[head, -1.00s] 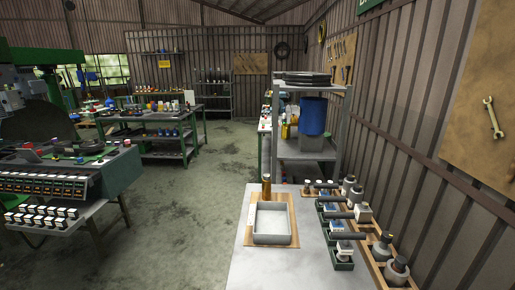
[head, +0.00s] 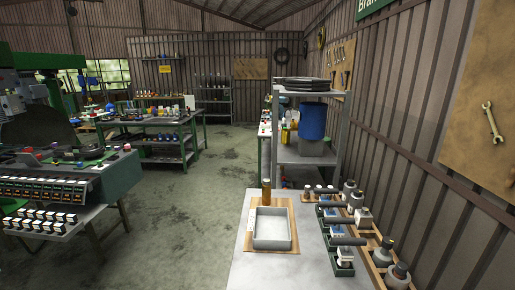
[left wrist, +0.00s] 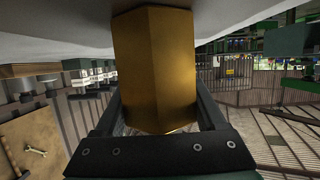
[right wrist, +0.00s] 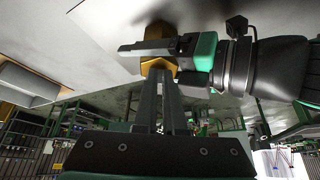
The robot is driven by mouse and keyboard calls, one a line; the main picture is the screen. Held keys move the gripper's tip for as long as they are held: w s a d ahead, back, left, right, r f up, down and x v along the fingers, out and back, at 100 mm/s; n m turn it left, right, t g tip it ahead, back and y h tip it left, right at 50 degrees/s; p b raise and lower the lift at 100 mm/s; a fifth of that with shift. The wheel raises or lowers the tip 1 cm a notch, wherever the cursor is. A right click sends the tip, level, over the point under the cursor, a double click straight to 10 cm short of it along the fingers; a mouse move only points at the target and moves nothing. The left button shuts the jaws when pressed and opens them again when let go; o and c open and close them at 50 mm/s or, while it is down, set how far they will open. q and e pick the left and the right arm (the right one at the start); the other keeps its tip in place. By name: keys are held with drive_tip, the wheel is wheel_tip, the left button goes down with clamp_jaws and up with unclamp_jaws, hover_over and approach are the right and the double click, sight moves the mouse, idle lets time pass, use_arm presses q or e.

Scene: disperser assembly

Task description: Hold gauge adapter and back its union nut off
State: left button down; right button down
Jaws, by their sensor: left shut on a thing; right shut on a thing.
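In the left wrist view a large brass hexagonal piece, the gauge adapter (left wrist: 153,65), fills the space between the dark fingers of my left gripper (left wrist: 158,108), which is shut on it. In the right wrist view the left gripper (right wrist: 150,48) comes in from the right, its fingers across the brass. My right gripper (right wrist: 160,88) is shut, its close-set fingertips at a brass hexagonal part, seemingly the union nut (right wrist: 158,66). The seam between nut and adapter is hidden. Neither gripper shows in the head view.
In the head view a grey tray (head: 272,245) sits on a wooden board, with a brown upright cylinder (head: 267,191) behind it. Small green bins (head: 344,268) and grey bottles (head: 398,276) line the bench's right side. The bench's front left (head: 245,270) is clear.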

use_arm(q)
drive_tip(key=shift+s+d, duration=0.1)
drive_tip(key=shift+d, duration=0.1)
use_arm(e)
drive_tip(key=shift+w+r, duration=0.15)
drive_tip(key=shift+w, duration=0.05)
drive_tip(key=shift+s+d, duration=0.1)
use_arm(q)
drive_tip(key=shift+a, duration=0.1)
use_arm(e)
drive_tip(key=r, duration=0.6)
drive_tip(key=shift+s+d, duration=0.2)
drive_tip(key=shift+d, duration=0.05)
use_arm(q)
drive_tip(key=shift+a, duration=0.1)
use_arm(e)
wheel_tip(320, 180, down, 6)
drive_tip(key=shift+s, duration=0.45)
idle(0.4)
